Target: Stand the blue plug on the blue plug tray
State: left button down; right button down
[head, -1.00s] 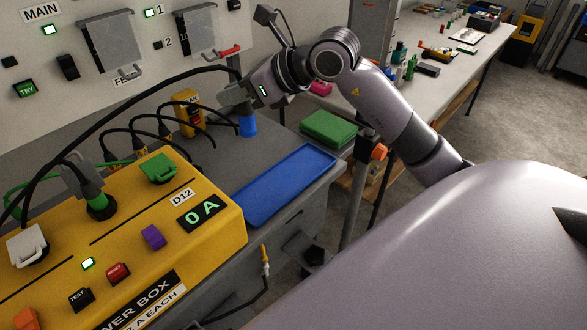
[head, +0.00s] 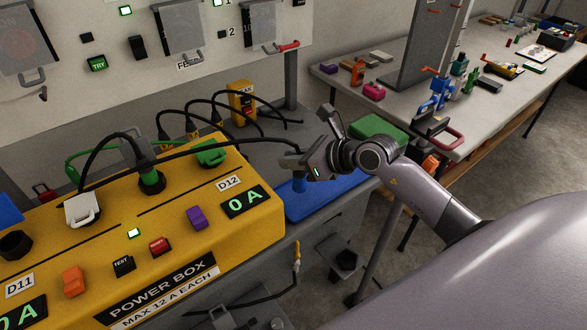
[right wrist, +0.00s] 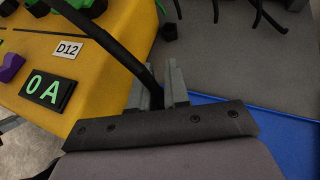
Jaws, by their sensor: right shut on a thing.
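The blue plug (head: 299,184) has a grey top and a black cable, and it points down over the blue plug tray (head: 338,193). My right gripper (head: 291,161) is shut on the plug's grey top. I cannot tell whether the plug touches the tray. In the right wrist view the cable (right wrist: 110,42) runs up between the two fingers of my right gripper (right wrist: 159,85), and the blue part of the plug is hidden. The tray (right wrist: 280,118) shows at the right there. My left gripper is not in view.
The yellow power box (head: 255,222) stands just left of the tray, with a green plug (head: 151,180) in it. The held plug's cable arches over the box. A green tray (head: 380,129) lies behind the blue one. Black cables lie on the grey bench behind.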

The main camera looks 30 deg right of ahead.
jog(key=shift+f, duration=1.6)
jog(key=shift+f, duration=0.2)
jog(key=c, duration=1.1)
grip_release()
